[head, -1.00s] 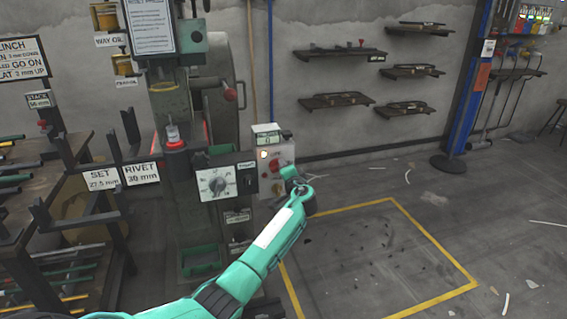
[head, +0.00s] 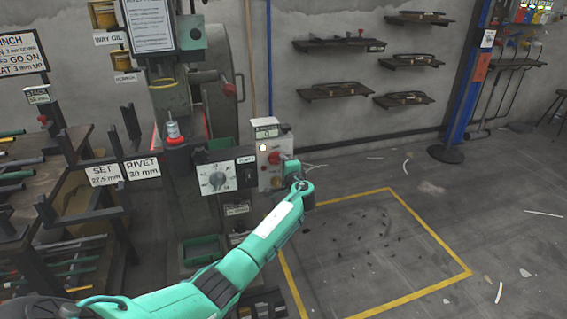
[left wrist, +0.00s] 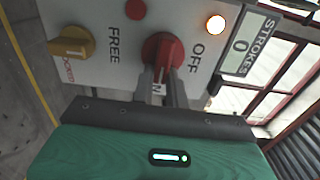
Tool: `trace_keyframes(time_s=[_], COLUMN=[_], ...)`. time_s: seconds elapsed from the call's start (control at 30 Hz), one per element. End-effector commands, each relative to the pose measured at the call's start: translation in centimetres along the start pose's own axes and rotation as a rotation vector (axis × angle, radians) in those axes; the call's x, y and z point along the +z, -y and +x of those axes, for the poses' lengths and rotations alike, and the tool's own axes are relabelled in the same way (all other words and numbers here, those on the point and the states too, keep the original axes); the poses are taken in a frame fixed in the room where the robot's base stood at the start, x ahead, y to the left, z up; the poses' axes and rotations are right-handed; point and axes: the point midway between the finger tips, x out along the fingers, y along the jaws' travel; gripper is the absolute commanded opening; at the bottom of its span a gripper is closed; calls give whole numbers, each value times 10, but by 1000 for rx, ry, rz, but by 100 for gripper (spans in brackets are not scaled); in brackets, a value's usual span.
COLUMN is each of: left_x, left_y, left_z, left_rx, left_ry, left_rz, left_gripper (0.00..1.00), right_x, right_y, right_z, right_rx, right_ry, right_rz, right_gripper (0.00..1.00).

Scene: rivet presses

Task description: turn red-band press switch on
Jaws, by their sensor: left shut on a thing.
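The press (head: 176,120) stands at left centre in the head view, with a red band around its ram. Its light grey switch box (head: 268,148) is on its right side. In the left wrist view, the red rotary switch (left wrist: 163,48) sits on the box face, with OFF beside it and a partly hidden letter N between my fingers. My left gripper (left wrist: 163,85) is shut on this red switch, one finger on each side of its grip. In the head view my left gripper (head: 292,178) is at the box's right side. My right gripper is not in view.
A yellow knob (left wrist: 73,45) marked FREE and a lit lamp (left wrist: 215,25) are near the switch. A STROKES counter (left wrist: 243,45) reads 0. A dial panel (head: 216,178) is left of the box. The yellow-outlined floor area (head: 370,250) is largely open.

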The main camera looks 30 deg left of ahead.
Motion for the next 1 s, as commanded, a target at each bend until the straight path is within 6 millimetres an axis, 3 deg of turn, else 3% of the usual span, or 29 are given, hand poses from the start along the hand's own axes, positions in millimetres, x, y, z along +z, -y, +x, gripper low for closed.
trace_keyframes(time_s=[0.17,0.2,0.3,0.67,0.87,1.0], left_x=[0,0,0,0,0,-1], left_y=[-2,-2,-2,0,-1,-1], left_z=[-1,-1,-1,-4,-33,-66], left_rx=[2,2,2,0,3,2], left_ry=[-1,-1,-1,-1,-3,-4], left_rz=[3,3,2,0,-1,0], left_gripper=[0,18,36,36,36,36], right_x=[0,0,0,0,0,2], right_y=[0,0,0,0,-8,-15], right_z=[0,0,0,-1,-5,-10], right_rx=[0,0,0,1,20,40], right_ry=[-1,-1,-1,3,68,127], right_rz=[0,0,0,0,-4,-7], right_gripper=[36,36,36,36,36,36])
